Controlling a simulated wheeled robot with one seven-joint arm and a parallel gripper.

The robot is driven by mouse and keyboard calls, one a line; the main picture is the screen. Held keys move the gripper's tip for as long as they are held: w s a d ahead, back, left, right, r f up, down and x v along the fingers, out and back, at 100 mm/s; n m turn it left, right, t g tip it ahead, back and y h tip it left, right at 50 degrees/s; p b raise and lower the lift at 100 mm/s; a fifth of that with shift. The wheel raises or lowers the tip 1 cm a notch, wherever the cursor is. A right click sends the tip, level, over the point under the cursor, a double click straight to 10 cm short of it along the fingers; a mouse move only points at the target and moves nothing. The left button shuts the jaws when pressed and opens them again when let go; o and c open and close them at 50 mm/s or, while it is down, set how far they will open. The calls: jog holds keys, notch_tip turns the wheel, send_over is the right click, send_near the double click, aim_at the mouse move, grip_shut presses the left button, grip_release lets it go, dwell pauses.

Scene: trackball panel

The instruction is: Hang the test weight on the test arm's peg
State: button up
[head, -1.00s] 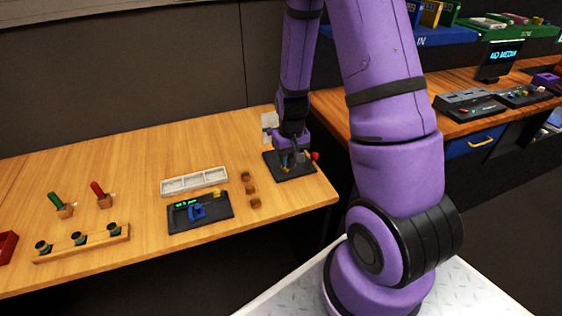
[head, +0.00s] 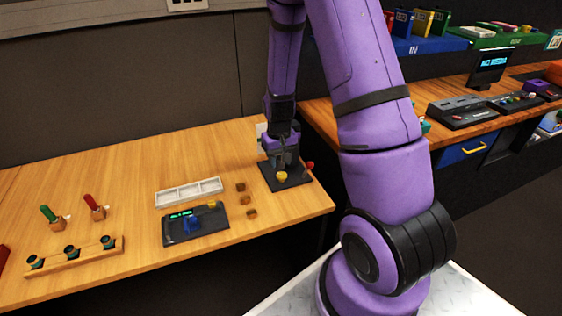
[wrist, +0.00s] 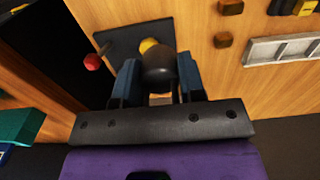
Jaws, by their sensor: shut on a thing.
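My gripper (head: 280,160) is low over a black base plate (head: 298,181) at the right end of the wooden bench. In the wrist view, a dark rounded thing (wrist: 160,68), which looks like the test weight, is between the fingers of my gripper (wrist: 156,85). The fingers are shut on it. A yellow part (wrist: 149,46) shows just beyond it, and also in the head view (head: 282,176). I cannot tell whether weight and yellow part touch. A red ball (wrist: 93,62) stands at the plate's side. The test arm and its peg cannot be made out clearly.
Small brown blocks (head: 242,198), a white tray (head: 190,192) and a dark panel with a blue part (head: 197,229) lie left of the plate. A wooden rack (head: 72,259) is farther left. The bench edge is close to the plate's right.

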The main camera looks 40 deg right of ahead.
jog(key=w+d+f, duration=0.1)
jog(key=w, duration=0.4)
jog(key=shift+w+d+f, duration=0.2)
jog(key=shift+w+d, duration=0.15)
jog(key=shift+w, duration=0.05)
dwell(0.5)
dwell(0.6)
jog(key=o, duration=1.1)
jog(key=shift+o, duration=0.2)
notch_tip(320, 180, up, 11)
jog(key=shift+f, duration=0.15)
